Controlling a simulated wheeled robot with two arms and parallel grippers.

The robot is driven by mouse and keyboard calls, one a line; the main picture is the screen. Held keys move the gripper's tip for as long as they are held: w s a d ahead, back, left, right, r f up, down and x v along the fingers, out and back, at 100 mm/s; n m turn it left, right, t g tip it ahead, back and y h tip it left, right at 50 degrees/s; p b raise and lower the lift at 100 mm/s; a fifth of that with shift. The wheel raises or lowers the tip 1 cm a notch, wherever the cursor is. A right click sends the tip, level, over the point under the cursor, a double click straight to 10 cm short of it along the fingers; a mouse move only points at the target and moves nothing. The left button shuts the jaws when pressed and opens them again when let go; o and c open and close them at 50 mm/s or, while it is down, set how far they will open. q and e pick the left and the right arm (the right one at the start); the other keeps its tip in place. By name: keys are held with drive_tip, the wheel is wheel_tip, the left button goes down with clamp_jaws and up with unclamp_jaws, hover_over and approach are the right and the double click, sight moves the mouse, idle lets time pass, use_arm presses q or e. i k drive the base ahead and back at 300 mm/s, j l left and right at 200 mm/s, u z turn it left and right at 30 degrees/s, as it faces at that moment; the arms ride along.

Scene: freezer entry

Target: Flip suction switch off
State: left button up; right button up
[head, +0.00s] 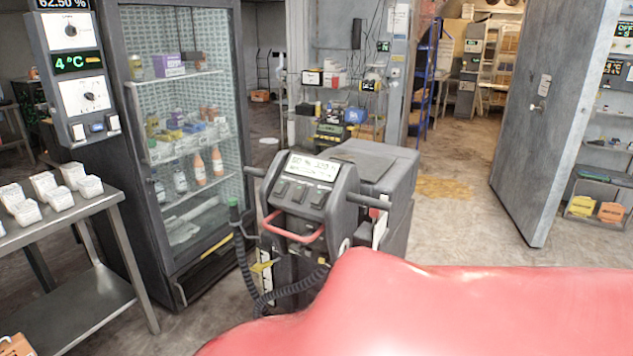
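A dark grey floor machine (345,195) stands upright in the middle of the head view, most likely a floor scrubber. Its sloped control panel (300,190) faces me. The panel has a lit display (313,167) at the top and a row of three dark rocker switches (298,192) below it. Labels are too small to read, so I cannot tell which is the suction switch or its position. A red loop handle (291,236) sits below the panel, and dark grips stick out on both sides. Neither of my grippers shows. A large glossy red surface, very close, fills the lower right and hides the floor there.
A glass-door fridge (185,140) stands behind left, beside a control column (75,70). A steel table (85,215) with white tubs is at left. A corrugated hose (243,265) hangs on the machine's left. An open grey door (550,120) stands right; floor (455,235) before it is clear.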

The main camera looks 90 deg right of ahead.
sight(299, 191)
drive_tip(key=z, duration=2.7)
